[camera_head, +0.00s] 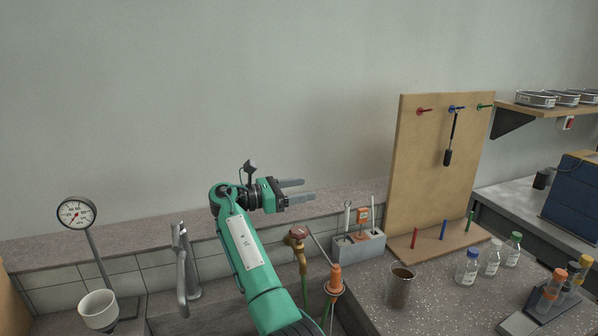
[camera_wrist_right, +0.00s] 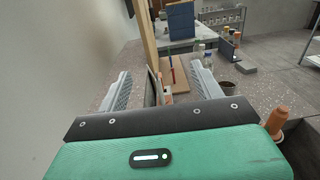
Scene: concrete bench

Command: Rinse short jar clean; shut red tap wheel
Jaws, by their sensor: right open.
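A clear jar (camera_head: 400,287) with brown dirt in it stands upright on the speckled bench; it also shows in the right wrist view (camera_wrist_right: 228,87). The red tap wheel (camera_head: 299,232) tops a brass tap (camera_head: 301,258) at the wall behind the sink area. I cannot tell whether water runs from it. My right gripper (camera_head: 303,189) is open and empty, raised above and behind the tap, fingers pointing right. Its two fingers also show in the right wrist view (camera_wrist_right: 160,88), with nothing between them. My left gripper is not in view.
An orange-handled tool (camera_head: 336,280) stands beside the brass tap. A grey block (camera_head: 358,247) holds tools behind the jar. A pegboard (camera_head: 430,170) rises behind it. Bottles (camera_head: 468,268) stand right of the jar. A grey tap (camera_head: 183,270) and white cup (camera_head: 98,308) are left.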

